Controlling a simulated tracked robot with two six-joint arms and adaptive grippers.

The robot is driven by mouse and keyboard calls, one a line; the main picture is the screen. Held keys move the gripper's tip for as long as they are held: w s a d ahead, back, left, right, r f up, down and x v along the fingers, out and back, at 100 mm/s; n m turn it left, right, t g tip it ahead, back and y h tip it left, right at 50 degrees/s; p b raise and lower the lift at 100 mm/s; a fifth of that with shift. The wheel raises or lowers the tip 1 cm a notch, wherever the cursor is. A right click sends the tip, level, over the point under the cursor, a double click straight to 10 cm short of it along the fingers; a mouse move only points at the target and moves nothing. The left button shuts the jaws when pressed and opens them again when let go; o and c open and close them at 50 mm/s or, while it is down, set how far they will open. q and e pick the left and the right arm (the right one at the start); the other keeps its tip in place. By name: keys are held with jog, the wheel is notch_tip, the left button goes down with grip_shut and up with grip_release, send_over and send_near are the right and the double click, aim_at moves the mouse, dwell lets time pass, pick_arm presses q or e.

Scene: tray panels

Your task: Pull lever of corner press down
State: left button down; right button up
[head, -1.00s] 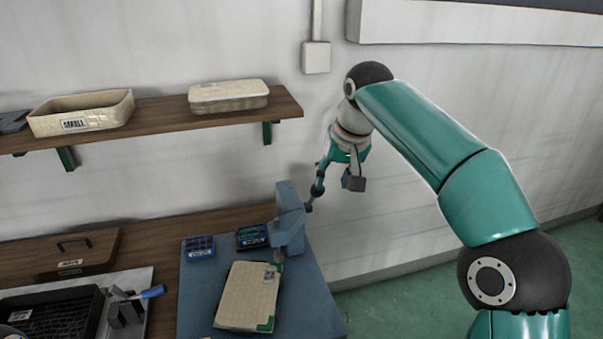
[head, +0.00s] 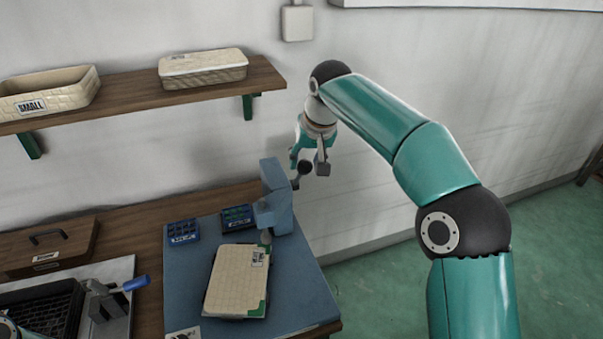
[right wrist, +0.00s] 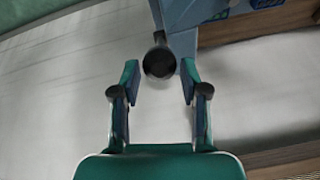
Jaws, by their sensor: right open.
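The corner press (head: 274,200) is a blue-grey upright block at the back right of the blue mat. Its lever sticks out to the right and ends in a round black knob (head: 305,167). My right gripper (head: 308,165) is open at the knob, with a finger on either side in the head view. In the right wrist view the knob (right wrist: 159,62) shows between and just beyond the open fingertips (right wrist: 160,80), with gaps on both sides. A cream panel (head: 238,279) with green corners lies on the mat under the press head. My left gripper is not clearly visible.
The blue mat (head: 300,290) also bears two small blue trays (head: 183,232) (head: 239,217). A shelf (head: 130,102) with two cream boxes is above. A wooden box (head: 48,247) and a blue-handled clamp (head: 113,295) are at left. Floor is free at right.

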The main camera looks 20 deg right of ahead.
aim_at(299, 176)
jog(key=x, duration=0.5)
grip_shut()
dwell(0.5)
